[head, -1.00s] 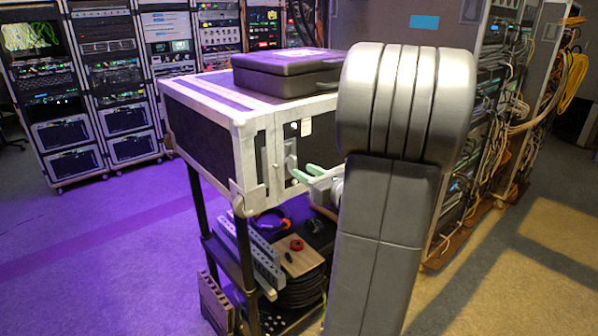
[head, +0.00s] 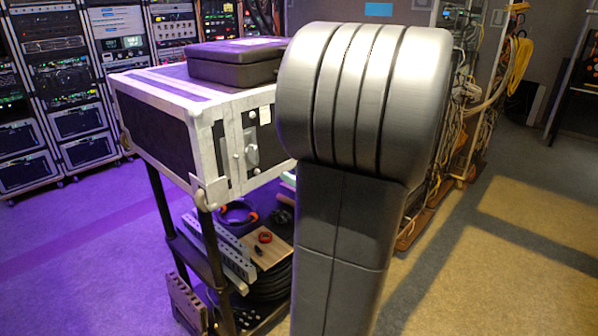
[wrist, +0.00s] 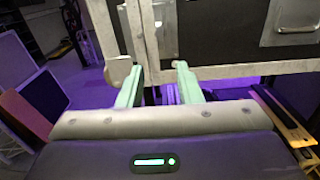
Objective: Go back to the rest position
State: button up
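My gripper (wrist: 158,85) shows in the wrist view with its two pale green fingers spread apart and nothing between them. Beyond the fingers is the lower edge of a black flight case (wrist: 220,35) with metal trim. In the head view my arm hides the gripper. The same flight case (head: 165,122) stands on top of a cart there, to the left of my arm. Its latch plate (head: 251,150) faces me.
A closed black case (head: 235,62) lies on the flight case. The cart's lower shelf holds an orange-and-blue coil (head: 238,212), a red ring (head: 265,237) and a grey slotted rail (head: 215,248). Equipment racks (head: 60,90) stand behind. Open floor (head: 500,240) lies to the right.

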aim_at(257, 156)
jog(key=p+x, duration=0.2)
jog(key=x, duration=1.2)
jog(key=shift+s+d, duration=0.1)
jog(key=shift+d, duration=0.05)
